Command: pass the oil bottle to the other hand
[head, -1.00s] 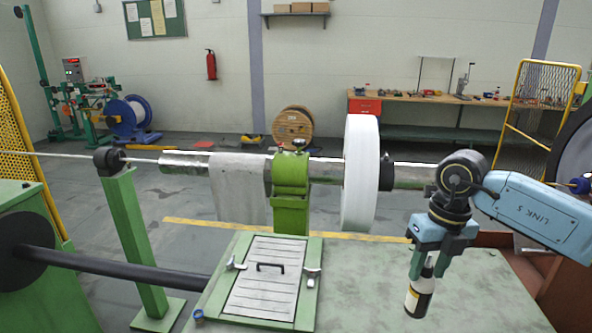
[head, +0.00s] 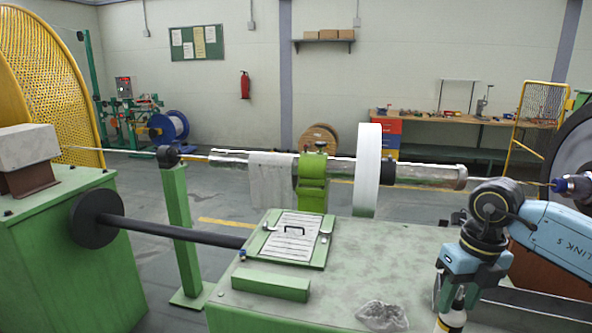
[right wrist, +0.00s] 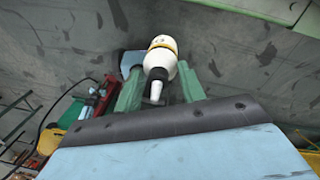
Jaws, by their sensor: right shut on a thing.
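The oil bottle is white with a dark and yellow band, and shows at the lower right of the head view (head: 452,319), cut off by the bottom edge. My right gripper (head: 455,296) is shut on its upper part, with the bottle hanging below the fingers. In the right wrist view the bottle (right wrist: 161,55) sits between the green fingers of the right gripper (right wrist: 160,86), its dark narrow nozzle pointing toward the palm. My left gripper is in neither view.
A green bench top (head: 335,270) lies in front, with a hatch plate (head: 290,238), a green bar (head: 270,284) and a crumpled grey rag (head: 382,316). A shaft with a white disc (head: 366,170) crosses behind. A dark horizontal rod (head: 170,230) reaches in from the left cabinet (head: 75,260).

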